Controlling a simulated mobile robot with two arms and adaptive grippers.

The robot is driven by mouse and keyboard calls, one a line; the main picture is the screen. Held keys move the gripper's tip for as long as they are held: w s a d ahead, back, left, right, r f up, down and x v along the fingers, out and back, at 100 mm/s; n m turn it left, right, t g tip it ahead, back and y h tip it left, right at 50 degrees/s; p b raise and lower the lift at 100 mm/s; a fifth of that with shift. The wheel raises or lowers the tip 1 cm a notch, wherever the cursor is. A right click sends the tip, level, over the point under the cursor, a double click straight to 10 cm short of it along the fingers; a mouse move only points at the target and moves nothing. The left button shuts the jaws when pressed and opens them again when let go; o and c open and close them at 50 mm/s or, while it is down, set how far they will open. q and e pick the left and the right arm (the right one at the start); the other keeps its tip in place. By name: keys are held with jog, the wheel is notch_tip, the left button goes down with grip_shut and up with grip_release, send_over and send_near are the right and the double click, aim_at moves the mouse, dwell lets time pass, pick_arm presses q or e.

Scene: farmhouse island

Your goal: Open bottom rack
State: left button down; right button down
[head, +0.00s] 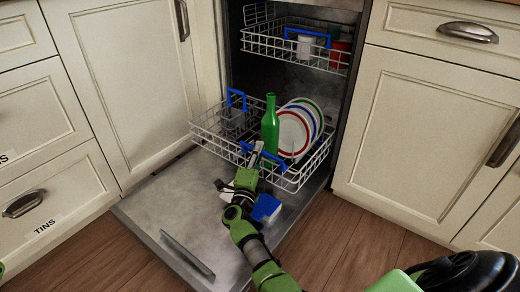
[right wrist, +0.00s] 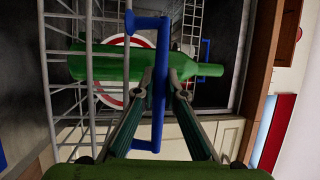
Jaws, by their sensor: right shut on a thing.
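The bottom rack (head: 205,132), a white wire basket, is partly out over the lowered dishwasher door (head: 155,208). A blue handle (head: 262,155) is on its front; in the right wrist view the handle (right wrist: 158,128) stands upright in the picture, between my fingers. My right gripper (head: 257,160) is shut on this handle; it also shows in the right wrist view (right wrist: 162,82). The rack holds a green bottle (head: 270,128) and several rimmed plates (head: 292,133). My left gripper is not in view.
The upper rack (head: 262,42), with a white cup (head: 304,46) and a red cup (head: 340,54), sits inside above. A blue-and-white object (head: 266,208) is by my right arm over the door. Cabinets flank the opening; wooden floor (head: 335,245) is clear at right.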

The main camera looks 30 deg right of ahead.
jog(key=shift+a, duration=0.1)
jog(key=c, duration=2.3)
grip_release()
jog(key=shift+c, duration=0.2)
